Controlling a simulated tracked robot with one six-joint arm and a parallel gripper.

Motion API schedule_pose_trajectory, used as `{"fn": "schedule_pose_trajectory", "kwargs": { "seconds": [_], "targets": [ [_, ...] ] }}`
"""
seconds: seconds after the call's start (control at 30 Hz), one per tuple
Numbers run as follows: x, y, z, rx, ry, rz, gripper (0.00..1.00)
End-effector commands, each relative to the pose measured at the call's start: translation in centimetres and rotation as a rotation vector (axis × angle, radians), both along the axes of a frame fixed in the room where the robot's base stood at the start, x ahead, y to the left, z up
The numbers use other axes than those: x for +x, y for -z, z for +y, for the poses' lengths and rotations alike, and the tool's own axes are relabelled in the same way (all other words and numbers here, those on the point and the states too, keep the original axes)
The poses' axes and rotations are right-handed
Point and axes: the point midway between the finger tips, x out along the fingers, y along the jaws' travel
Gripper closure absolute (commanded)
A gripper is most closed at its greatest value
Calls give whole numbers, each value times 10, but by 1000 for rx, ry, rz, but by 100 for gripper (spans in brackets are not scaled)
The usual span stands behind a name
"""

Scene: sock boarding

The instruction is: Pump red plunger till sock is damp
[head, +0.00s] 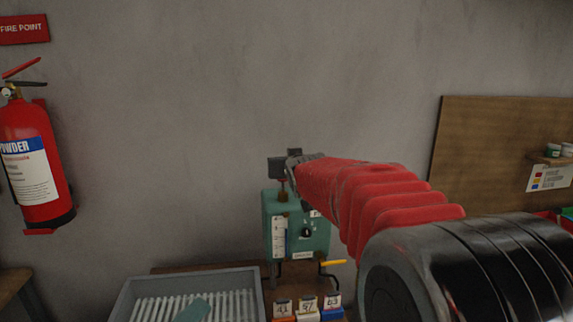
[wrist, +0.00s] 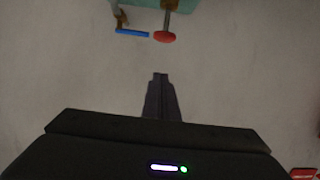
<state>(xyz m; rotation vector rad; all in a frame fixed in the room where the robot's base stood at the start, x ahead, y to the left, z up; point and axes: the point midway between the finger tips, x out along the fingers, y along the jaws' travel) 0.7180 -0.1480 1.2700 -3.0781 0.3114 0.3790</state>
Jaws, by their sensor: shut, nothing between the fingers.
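The red plunger (wrist: 165,37) shows in the wrist view as a red knob on a rod from the teal unit (wrist: 185,4). In the head view the teal unit (head: 298,240) stands against the wall; the plunger is not visible there, with my arm across that area. My gripper (wrist: 160,76) is shut and empty, its tips apart from the red knob in the wrist picture. In the head view my gripper (head: 285,166) is above the teal unit. A teal flat piece (head: 193,311) lies in the grey tray; I cannot tell whether it is the sock.
The grey ribbed tray (head: 261,288) is left of the teal unit. Several numbered tags (head: 308,303) stand in front of it, and a yellow lever (head: 333,262) sticks out at its right. A blue bar (wrist: 132,33) is beside the plunger. A fire extinguisher (head: 33,160) hangs at left.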

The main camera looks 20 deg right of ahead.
Motion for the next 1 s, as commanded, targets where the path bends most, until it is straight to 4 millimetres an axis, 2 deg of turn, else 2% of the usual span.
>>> {"fn": "schedule_pose_trajectory", "kwargs": {
  "seconds": [0.43,0.7,1.0],
  "targets": [
    [42,12,-8,-1,0,2,100],
    [41,42,-8,0,0,2,100],
    [41,51,-8,0,0,1,100]
  ]
}}
